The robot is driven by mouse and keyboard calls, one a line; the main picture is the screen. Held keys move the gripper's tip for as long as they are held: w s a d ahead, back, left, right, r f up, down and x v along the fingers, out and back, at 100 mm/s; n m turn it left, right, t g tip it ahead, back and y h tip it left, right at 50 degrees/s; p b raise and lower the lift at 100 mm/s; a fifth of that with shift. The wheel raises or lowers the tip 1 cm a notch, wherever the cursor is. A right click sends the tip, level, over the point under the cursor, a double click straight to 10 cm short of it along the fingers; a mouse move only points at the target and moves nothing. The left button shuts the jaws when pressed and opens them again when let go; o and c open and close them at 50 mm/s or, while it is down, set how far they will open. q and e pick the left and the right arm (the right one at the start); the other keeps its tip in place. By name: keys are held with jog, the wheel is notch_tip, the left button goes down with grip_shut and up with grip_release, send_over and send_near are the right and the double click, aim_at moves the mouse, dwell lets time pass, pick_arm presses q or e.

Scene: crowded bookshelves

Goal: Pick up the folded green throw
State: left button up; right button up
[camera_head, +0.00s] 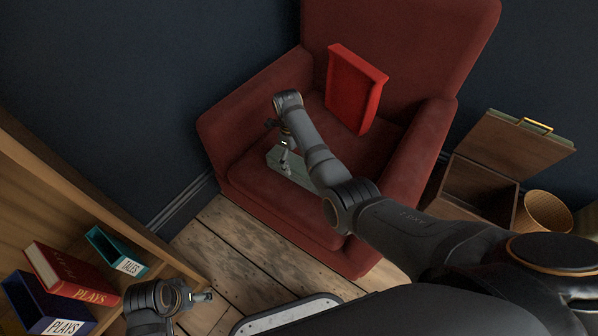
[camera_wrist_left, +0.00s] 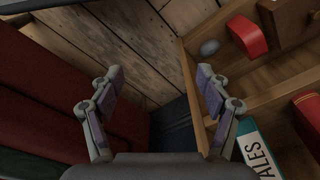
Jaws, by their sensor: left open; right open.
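The folded green throw (camera_head: 300,174) is a pale grey-green flat shape on the seat of the red armchair (camera_head: 262,190). My right forearm and gripper hide part of it. My right gripper (camera_head: 285,167) points down over the throw, open; I cannot tell whether its fingertips touch the cloth. My left gripper (camera_head: 207,297) is at the lower left beside the bookshelf, far from the throw. In the left wrist view my left gripper (camera_wrist_left: 158,76) has its fingers spread, with nothing between them but floorboards behind.
A red tray-like object (camera_head: 353,90) leans on the chair back. The bookshelf (camera_head: 95,190) at left holds red, blue and teal books (camera_head: 118,252). An open wooden box (camera_head: 482,188) and a wicker basket (camera_head: 545,211) stand right of the chair. Bare floorboards (camera_head: 235,255) lie between shelf and chair.

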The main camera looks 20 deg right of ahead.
aim_at(298, 164)
jog(key=shift+f, duration=0.25)
jog(key=f, duration=0.1)
jog(key=f+b, duration=0.2)
jog(key=f, duration=0.1)
jog(key=shift+s+d, duration=0.3)
jog(key=shift+f, duration=0.35)
pick_arm(q)
jog(key=shift+w+d+f+t+h, duration=0.15)
jog(key=shift+d+f+t+h, duration=0.2)
jog(key=shift+d+t, duration=0.25)
pick_arm(e)
jog(key=shift+r, duration=0.1)
jog(key=c, duration=1.5)
pick_arm(q)
jog(key=shift+a+f, duration=0.1)
pick_arm(e)
jog(key=shift+r, duration=0.1)
